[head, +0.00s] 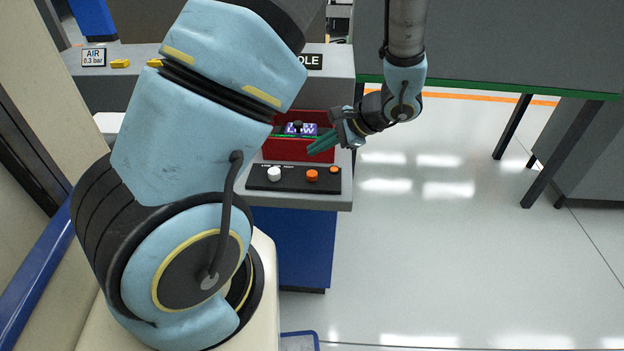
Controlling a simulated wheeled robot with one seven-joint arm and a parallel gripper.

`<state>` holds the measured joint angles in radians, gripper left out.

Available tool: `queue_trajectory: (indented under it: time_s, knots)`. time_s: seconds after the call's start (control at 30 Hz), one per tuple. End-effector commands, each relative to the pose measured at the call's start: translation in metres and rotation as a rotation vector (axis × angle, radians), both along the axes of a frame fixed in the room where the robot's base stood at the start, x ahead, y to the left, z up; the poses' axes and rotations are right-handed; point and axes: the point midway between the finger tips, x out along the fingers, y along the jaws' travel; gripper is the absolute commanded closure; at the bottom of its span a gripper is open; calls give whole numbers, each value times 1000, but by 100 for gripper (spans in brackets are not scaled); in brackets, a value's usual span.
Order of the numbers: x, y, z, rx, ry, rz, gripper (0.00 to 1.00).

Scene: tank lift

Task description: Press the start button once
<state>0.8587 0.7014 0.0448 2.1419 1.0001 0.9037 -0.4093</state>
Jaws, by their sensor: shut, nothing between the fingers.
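A black button panel (258,186) lies on the front of the grey console (326,198). It bears a white button (274,174), an orange button (312,175) and a smaller orange button (334,170). Small lettering above the white button is too small to read, so I cannot tell which is the start button. My gripper (312,150) has green fingers, shut and empty, pointing left and down. It shows in front of the red box, above and behind the orange button in the picture, apart from the buttons.
A red box (285,150) with a lit display and a black knob stands behind the panel. My arm hides the console's left part. Open floor (450,250) lies to the right, with a grey table (480,45) behind.

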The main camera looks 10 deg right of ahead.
Motion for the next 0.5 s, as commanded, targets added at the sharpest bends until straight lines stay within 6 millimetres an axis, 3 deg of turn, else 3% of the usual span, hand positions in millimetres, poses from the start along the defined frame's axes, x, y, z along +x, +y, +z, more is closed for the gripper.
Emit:
queue_trajectory:
  time_s: [0.03, 0.2, 0.5]
  knots:
    - [0, 0, -13, 0, 1, 1, 100]
    - [0, 0, -34, 1, -1, 1, 100]
    - [0, 0, -41, 1, -1, 1, 100]
